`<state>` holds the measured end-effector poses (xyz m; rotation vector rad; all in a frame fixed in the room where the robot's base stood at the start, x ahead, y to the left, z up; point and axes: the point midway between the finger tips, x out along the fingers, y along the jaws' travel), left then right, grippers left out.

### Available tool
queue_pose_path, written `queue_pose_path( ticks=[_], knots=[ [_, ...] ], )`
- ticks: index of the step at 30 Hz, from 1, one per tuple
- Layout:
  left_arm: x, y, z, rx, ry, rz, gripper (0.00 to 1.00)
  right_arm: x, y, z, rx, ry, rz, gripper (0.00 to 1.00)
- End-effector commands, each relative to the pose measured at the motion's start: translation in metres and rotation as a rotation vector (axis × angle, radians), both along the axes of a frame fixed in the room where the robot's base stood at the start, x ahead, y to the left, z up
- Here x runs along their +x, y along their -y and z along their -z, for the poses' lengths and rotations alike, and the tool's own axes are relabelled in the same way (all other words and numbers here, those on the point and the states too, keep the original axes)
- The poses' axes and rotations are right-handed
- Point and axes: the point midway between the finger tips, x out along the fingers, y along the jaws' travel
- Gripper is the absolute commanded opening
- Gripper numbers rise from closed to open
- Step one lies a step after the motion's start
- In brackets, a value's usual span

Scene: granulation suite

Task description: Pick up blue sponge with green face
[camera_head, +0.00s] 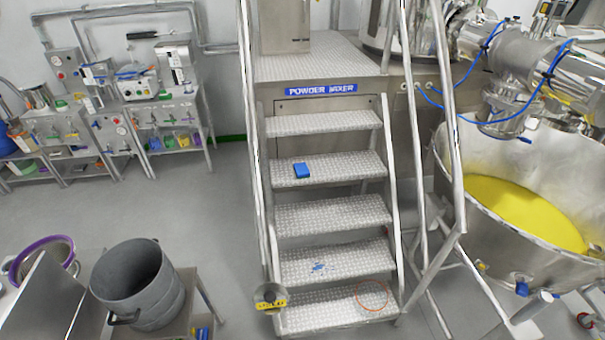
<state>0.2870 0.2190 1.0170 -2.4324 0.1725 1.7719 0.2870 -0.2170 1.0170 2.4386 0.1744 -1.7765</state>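A small blue block (301,170) lies on the second step from the top of the metal stairs, left of the step's middle. It looks like the sponge, but no green face shows on it in this view. Nothing touches it except the step. Neither my left nor my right gripper is in view.
The stairs (331,213) have rails on both sides and lead up to a platform marked "POWDER MIXER". Blue bits (319,267) and a ring-like mark (372,296) are on lower steps. A grey pot (138,285) stands front left; a vat with yellow powder (525,212) stands right.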

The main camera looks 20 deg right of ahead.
Motion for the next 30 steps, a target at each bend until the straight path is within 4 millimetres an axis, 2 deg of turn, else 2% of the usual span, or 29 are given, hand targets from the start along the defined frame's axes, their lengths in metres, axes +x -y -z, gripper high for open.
queue_pose_path(
  ticks=[9,22,30],
  knots=[
    [0.0002,0.0021,-0.0001,-0.009,0.000,-0.006,0.43,0.0003,0.0008,0.0000,-0.003,0.000,-0.002,0.34],
    [0.0002,0.0002,0.0000,-0.001,0.000,-0.001,0.43,0.0004,0.0026,0.0001,-0.010,0.002,-0.006,1.00],
    [0.0003,-0.0012,0.0011,0.005,0.001,0.004,0.43,0.0043,0.0006,0.0002,-0.007,0.011,-0.011,1.00]
  ],
)
